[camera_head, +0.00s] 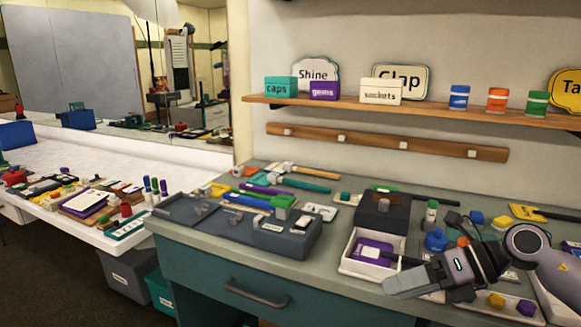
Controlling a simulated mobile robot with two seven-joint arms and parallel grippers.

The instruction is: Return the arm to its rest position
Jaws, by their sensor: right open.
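My right gripper (392,271) comes in from the right, low over the front of the counter. It is open, with its fingers pointing left at the right side of a white box (346,265). A purple card or packet (372,250) lies in that box. I see nothing between the fingers, though the near finger hides part of the counter. My left gripper is not in view.
A dark box (383,210) stands behind the white box. A grey tray (190,215) and hand tools fill the counter's left part. Blue and yellow pieces (436,240) crowd around my right arm. A shelf (420,108) with labelled boxes and jars runs above.

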